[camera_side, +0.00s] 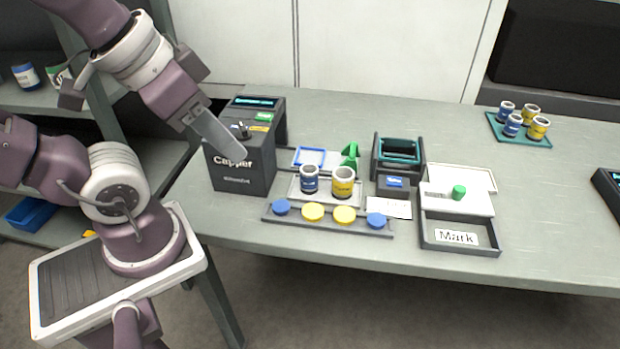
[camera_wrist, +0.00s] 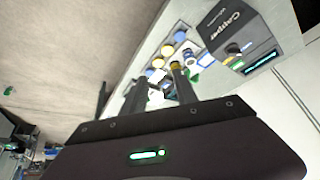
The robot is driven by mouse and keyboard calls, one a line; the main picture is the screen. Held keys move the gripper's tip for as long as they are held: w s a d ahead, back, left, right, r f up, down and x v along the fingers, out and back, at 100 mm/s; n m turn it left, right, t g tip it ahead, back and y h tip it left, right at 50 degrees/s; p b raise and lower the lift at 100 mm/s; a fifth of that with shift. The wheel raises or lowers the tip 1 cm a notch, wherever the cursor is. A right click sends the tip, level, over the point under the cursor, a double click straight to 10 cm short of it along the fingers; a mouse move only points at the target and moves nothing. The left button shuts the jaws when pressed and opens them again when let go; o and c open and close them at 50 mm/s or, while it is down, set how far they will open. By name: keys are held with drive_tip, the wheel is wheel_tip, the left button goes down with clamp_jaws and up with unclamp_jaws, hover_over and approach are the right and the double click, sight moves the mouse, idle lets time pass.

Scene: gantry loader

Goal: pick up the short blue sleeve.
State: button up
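A blue sleeve (camera_side: 309,180) with a white band stands upright on a small light tray (camera_side: 325,202) beside a yellow sleeve (camera_side: 343,183). Two more blue sleeves, one farther back (camera_side: 506,109) and one nearer (camera_side: 513,126), stand with yellow ones on a teal mat (camera_side: 544,143) at the back right. I cannot tell for sure which blue sleeve is the short one. My gripper (camera_side: 240,153) hangs in front of the Capper machine, left of and above the small tray. In the wrist view my gripper (camera_wrist: 158,72) shows two fingers apart with nothing clearly held between them.
The dark Capper machine (camera_side: 240,170) stands close by my gripper. A grey strip (camera_side: 262,216) with blue and yellow caps lies before the tray. The table's right middle is clear.

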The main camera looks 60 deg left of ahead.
drive_tip(key=o, duration=0.6)
drive_tip(key=n+g, duration=0.5)
drive_tip(key=n, duration=1.1)
hover_over(309, 170)
drive_tip(key=s+d, duration=0.2)
drive_tip(key=d, duration=0.1)
wheel_tip(309, 170, down, 15)
drive_tip(key=shift+n+g, duration=0.3)
drive_tip(key=shift+n, duration=0.3)
drive_tip(key=f, duration=0.2)
drive_tip(key=a+f, duration=0.1)
drive_tip(key=f, duration=0.2)
drive_tip(key=w+f, duration=0.1)
drive_tip(key=f, duration=0.2)
drive_tip(key=shift+a+f, duration=0.25)
drive_tip(key=shift+a, duration=0.05)
